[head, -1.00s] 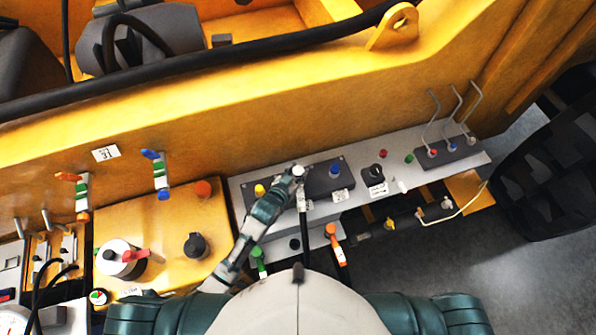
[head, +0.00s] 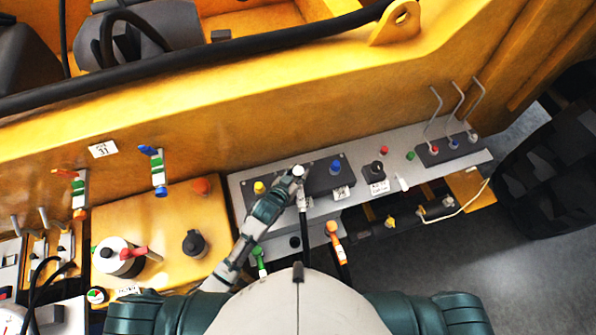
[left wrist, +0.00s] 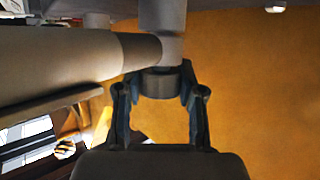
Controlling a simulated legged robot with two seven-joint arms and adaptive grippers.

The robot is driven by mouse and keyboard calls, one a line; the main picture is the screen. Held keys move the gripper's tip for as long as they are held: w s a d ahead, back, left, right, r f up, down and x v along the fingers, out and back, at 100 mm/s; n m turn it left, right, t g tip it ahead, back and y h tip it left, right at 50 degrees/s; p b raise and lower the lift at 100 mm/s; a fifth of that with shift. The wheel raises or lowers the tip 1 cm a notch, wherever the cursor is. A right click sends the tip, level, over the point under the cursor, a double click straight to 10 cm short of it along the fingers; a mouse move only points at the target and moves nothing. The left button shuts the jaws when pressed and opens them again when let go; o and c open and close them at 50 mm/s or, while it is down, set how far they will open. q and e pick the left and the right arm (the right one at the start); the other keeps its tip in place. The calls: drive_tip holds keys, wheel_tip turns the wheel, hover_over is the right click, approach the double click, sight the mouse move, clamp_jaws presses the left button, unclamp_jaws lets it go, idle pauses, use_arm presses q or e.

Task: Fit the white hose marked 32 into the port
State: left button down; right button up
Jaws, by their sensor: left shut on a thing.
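The white hose end (head: 299,171) shows as a white fitting at my left gripper (head: 297,181), with a black hose (head: 304,228) hanging below it towards me. A small white label on the hose is too small to read. My left gripper is shut on the fitting, over the dark port block (head: 319,184), between a yellow port (head: 259,187) and a blue port (head: 335,167). In the left wrist view, the fingers (left wrist: 161,95) close around a dark collar (left wrist: 160,83) below a grey cylinder. The port under the fitting is hidden; I cannot tell whether it is seated. My right gripper is out of view.
Hoses with green (head: 258,255) and orange (head: 333,232) ends hang at the front. A black knob (head: 376,171) and a lever block (head: 449,149) stand right of the port block. The yellow machine wall (head: 230,130) rises behind.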

use_arm(q)
drive_tip(key=shift+f, duration=0.1)
drive_tip(key=c, duration=0.6)
unclamp_jaws()
drive_tip(key=shift+c, duration=0.2)
drive_tip(key=v, duration=1.2)
